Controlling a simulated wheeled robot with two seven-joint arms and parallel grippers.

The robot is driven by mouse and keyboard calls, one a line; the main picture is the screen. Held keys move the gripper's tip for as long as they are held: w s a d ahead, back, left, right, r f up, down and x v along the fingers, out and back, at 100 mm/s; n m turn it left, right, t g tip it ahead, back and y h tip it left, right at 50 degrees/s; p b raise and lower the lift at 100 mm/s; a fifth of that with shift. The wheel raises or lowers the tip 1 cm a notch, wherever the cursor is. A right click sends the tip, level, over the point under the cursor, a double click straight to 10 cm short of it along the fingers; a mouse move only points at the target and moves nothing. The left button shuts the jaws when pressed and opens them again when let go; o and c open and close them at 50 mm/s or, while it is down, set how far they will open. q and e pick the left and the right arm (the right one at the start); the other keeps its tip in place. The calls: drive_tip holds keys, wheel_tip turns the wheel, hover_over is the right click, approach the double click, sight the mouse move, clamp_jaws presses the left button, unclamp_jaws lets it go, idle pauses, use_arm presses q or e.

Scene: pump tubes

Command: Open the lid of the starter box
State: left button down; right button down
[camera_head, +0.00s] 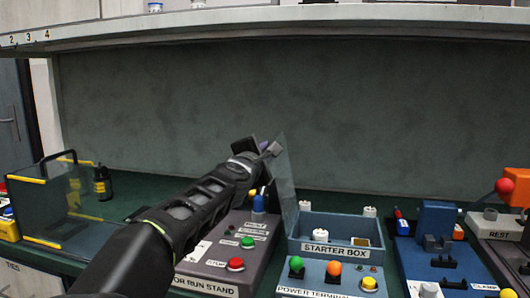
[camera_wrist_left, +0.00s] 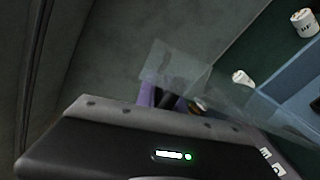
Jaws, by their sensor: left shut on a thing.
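The starter box (camera_head: 293,245) is a blue-grey open-topped box with a "STARTER BOX" label, right of centre on the bench. Its clear lid (camera_head: 285,185) stands up steeply at the box's left side, swung away from the opening. My left gripper (camera_head: 270,150) is at the lid's upper edge and is shut on it. In the left wrist view the see-through lid (camera_wrist_left: 235,97) runs from the gripper fingers (camera_wrist_left: 160,98) toward the box (camera_wrist_left: 290,80). The fingertips are partly hidden there by the gripper body. My right gripper is out of view.
A grey run stand panel (camera_head: 215,262) with red and green buttons lies left of the box. The power terminal (camera_head: 320,275) is in front of it. A blue clamp fixture (camera_head: 437,225) stands to the right.

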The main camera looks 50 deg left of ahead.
sight(277, 182)
use_arm(q)
drive_tip(key=c, duration=1.5)
unclamp_jaws()
drive_tip(key=shift+r, duration=0.1)
drive_tip(key=p+v, duration=0.1)
drive_tip(key=v, duration=0.6)
drive_tip(key=shift+s+d, duration=0.2)
drive_tip(key=shift+s, duration=0.15)
